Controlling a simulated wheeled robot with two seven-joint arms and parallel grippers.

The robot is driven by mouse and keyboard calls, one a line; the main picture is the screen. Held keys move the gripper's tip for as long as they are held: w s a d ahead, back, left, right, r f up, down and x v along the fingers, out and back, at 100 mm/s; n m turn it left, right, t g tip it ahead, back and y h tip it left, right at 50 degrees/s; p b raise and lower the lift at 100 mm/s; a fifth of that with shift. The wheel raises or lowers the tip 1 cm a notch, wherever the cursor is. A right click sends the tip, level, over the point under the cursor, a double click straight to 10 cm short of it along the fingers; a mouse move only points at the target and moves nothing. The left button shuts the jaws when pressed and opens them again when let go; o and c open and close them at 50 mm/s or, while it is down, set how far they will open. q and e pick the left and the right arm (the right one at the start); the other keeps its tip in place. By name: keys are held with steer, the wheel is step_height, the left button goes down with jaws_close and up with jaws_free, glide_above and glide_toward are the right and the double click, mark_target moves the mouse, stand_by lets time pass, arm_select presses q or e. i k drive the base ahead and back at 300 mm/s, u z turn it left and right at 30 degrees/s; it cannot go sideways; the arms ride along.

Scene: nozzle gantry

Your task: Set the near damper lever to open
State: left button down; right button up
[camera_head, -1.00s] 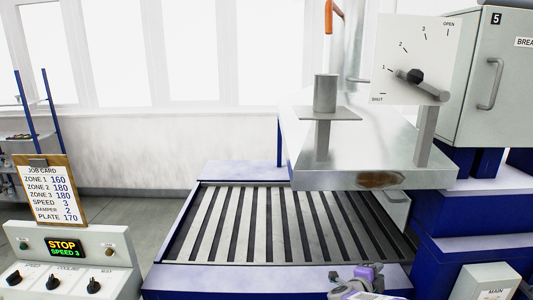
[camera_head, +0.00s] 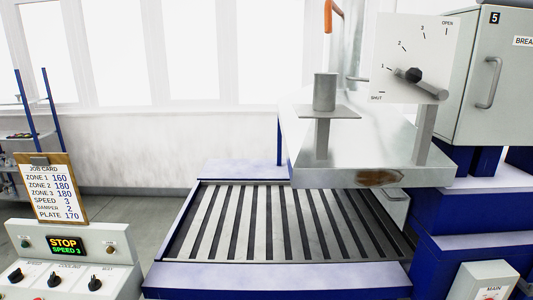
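The damper lever (camera_head: 428,87) is a grey bar on a dark hub, mounted on a white dial plate (camera_head: 440,50) at the upper right. The plate is marked SHUT, 1, 2, 3 and OPEN. The bar's thick end points down and right, away from the scale; its short end lies left of the hub, near the 1 mark. OPEN is at the top right of the plate. Neither of my grippers is in view, and nothing touches the lever.
A metal hood (camera_head: 340,172) stands below the plate, above a slatted conveyor bed (camera_head: 255,225). A grey cabinet (camera_head: 495,100) with a handle is to the right. A control panel (camera_head: 70,255) reading STOP and a job card (camera_head: 52,190) are at the left. Space before the plate looks clear.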

mark_target(414, 76)
steer(key=u, duration=0.7)
steer(key=k, duration=1.05)
steer(key=z, duration=1.15)
steer(key=i, duration=0.5)
steer(key=z, duration=0.05)
steer(key=k, duration=0.6)
steer(key=u, duration=0.45)
steer(key=i, duration=1.15)
